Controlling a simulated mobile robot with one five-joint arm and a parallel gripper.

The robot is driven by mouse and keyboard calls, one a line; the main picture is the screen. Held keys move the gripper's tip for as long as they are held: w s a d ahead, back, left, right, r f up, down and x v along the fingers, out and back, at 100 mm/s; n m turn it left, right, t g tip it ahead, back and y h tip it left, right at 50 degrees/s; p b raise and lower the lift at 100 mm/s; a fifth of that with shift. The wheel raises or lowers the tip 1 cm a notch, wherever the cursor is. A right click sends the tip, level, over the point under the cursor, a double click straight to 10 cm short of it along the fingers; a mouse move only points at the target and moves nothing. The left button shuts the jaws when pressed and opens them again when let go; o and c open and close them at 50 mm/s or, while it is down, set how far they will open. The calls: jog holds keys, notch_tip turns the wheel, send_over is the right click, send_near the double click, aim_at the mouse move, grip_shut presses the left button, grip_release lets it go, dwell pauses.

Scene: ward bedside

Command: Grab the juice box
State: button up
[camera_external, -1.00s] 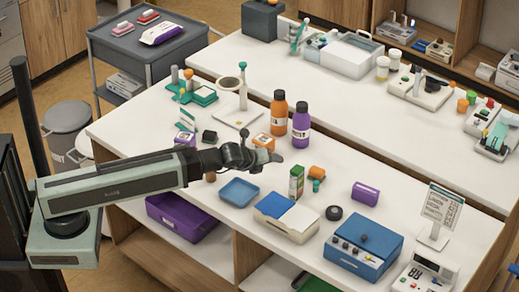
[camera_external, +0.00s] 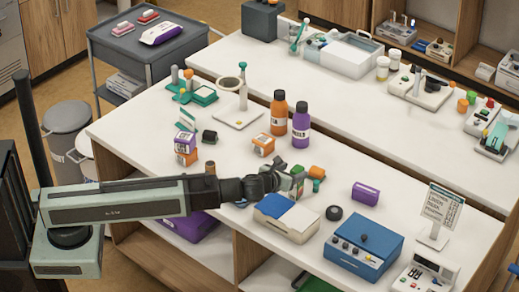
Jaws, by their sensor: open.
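The juice box, a small green and white carton (camera_external: 298,173), stands on the near white counter behind the cream box with the blue lid. It is partly hidden by my gripper (camera_external: 291,181), whose fingers are at the carton's left and front side. My gripper is open. I cannot tell whether the fingers touch the carton or lie on both sides of it.
The cream box (camera_external: 286,226) is just in front of the gripper. An orange and green item (camera_external: 316,174) stands close to the right. Orange (camera_external: 278,112) and purple bottles (camera_external: 301,125) stand behind. A blue tray is mostly hidden by my arm.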

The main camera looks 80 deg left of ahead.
aim_at(296, 170)
jog(key=x, duration=0.3)
jog(key=shift+w+f+b, duration=0.1)
jog(key=shift+w+b, duration=0.1)
jog(key=shift+b, duration=0.2)
grip_shut()
dwell(0.9)
